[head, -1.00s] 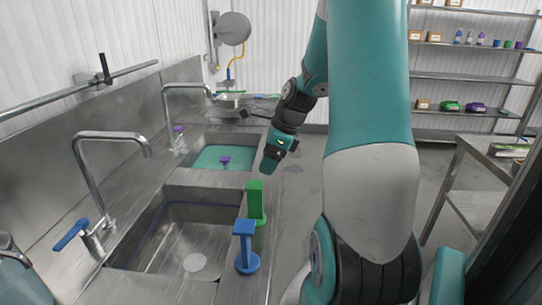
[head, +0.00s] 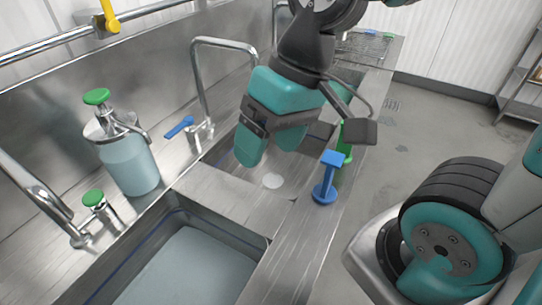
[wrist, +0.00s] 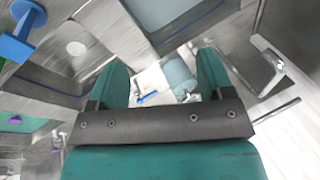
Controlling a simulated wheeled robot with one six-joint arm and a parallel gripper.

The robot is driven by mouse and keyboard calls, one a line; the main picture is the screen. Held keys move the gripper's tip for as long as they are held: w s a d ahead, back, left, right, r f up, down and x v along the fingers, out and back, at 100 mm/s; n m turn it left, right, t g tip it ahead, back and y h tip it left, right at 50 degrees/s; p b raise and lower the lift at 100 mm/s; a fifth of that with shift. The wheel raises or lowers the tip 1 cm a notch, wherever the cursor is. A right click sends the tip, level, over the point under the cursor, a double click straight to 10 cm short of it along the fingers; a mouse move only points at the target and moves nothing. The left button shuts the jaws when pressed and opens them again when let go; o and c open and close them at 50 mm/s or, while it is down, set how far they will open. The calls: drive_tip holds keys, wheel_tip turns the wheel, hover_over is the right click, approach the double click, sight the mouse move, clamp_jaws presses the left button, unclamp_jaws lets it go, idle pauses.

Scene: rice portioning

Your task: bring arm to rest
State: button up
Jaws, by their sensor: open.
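My gripper (head: 270,146) hangs over the dry metal sink (head: 272,181) with the round drain, its teal fingers pointing down. It is open, and I see nothing between its fingers. In the wrist view the two teal fingers of my gripper (wrist: 160,82) stand apart on either side of a dark bar. The blue T-shaped stand (head: 325,180) is to the right of my gripper on the counter edge. A green stand (head: 345,145) is just behind it, partly hidden by my wrist.
A water-filled sink (head: 190,268) is in front. Open floor (head: 430,115) lies to the right. The blue stand also shows in the wrist view (wrist: 22,35).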

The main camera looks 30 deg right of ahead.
drive_tip(key=s+a+n, duration=0.1)
drive_tip(key=n, duration=0.1)
drive_tip(key=s+a+n, duration=0.1)
drive_tip(key=s+n, duration=0.1)
drive_tip(key=shift+s+r, duration=0.1)
drive_tip(key=shift+s, duration=0.1)
drive_tip(key=shift+c, duration=0.2)
idle(3.9)
